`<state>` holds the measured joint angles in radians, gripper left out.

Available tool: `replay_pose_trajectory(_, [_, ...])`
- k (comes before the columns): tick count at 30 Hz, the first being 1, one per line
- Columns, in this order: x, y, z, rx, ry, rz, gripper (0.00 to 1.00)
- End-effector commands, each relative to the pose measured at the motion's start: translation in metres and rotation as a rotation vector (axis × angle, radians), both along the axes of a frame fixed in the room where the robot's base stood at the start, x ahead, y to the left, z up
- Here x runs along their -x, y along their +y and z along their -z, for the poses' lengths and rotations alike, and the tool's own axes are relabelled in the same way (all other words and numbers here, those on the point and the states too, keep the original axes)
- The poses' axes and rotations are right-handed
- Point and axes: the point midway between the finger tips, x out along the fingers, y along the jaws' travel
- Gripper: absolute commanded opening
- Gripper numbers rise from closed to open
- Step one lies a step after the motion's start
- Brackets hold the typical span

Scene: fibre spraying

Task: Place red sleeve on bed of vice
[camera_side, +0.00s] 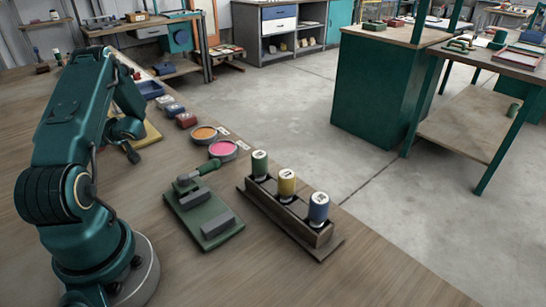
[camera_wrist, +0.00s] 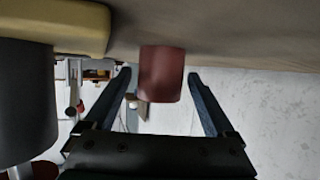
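In the wrist view a dark red sleeve (camera_wrist: 160,73) shows between and beyond my fingertips, with a gap on each side. My gripper (camera_wrist: 160,76) is open and empty.
A wooden rack (camera_side: 290,215) with green, yellow and blue spools stands right of the vice. A yellow piece (camera_wrist: 55,25) and a dark cylinder (camera_wrist: 25,105) show at left in the wrist view.

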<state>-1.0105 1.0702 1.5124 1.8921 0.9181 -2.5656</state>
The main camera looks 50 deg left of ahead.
Motion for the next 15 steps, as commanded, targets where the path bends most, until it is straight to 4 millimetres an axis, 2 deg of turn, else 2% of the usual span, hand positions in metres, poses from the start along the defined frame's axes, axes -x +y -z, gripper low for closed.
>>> replay_pose_trajectory(8, [-0.001, -0.001, -0.004, -0.001, -0.001, 0.001, 0.9])
replay_pose_trajectory(15, [-0.016, -0.033, -0.019, 0.001, 0.0, 0.007, 0.9])
